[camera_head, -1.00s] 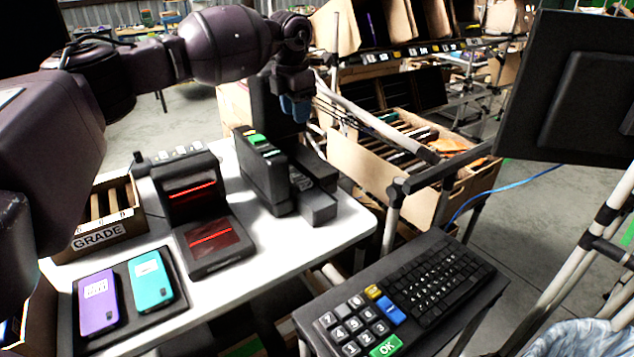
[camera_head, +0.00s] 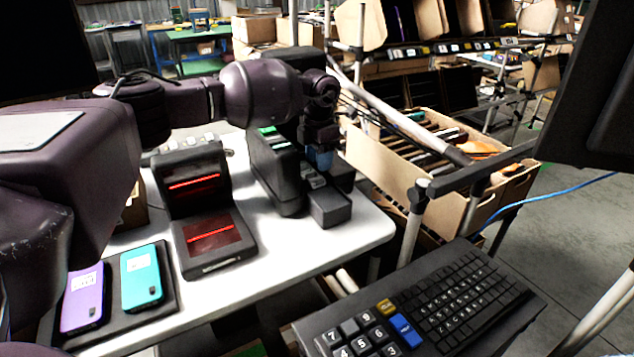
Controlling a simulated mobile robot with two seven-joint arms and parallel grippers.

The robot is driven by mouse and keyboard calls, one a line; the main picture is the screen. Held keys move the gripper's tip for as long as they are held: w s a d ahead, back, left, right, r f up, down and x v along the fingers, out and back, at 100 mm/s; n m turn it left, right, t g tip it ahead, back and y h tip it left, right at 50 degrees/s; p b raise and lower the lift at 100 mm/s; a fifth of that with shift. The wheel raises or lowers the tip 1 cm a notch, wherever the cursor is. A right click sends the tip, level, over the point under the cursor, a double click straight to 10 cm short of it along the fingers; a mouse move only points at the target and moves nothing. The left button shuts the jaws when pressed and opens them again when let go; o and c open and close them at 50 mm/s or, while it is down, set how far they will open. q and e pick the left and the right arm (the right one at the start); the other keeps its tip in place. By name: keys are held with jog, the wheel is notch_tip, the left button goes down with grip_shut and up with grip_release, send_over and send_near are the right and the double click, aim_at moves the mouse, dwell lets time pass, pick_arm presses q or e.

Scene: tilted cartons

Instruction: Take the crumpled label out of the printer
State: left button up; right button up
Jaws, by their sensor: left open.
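A black device that looks like the printer (camera_head: 272,178) stands on the white table, with a green button on top and a low dark block at its front right. My left arm reaches across from the left, and my left gripper (camera_head: 319,158), with blue fingertips, points down just right of the printer's upper part. It is open. I cannot tell whether it touches the printer. No crumpled label can be made out; the arm and gripper hide part of the printer. My right gripper is not in view.
On the white table (camera_head: 300,262), a black scanner-like unit (camera_head: 212,240) with red lines stands left of the printer. A purple phone (camera_head: 83,298) and a teal phone (camera_head: 142,277) lie on a dark pad. A keyboard (camera_head: 455,300) is in front; a carton rack (camera_head: 395,180) stands right.

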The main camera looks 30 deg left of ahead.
aim_at(320, 176)
pick_arm(q)
jog(key=f, duration=0.5)
jog(key=shift+w+b, duration=0.2)
jog(key=shift+b, duration=0.2)
jog(key=c, duration=0.6)
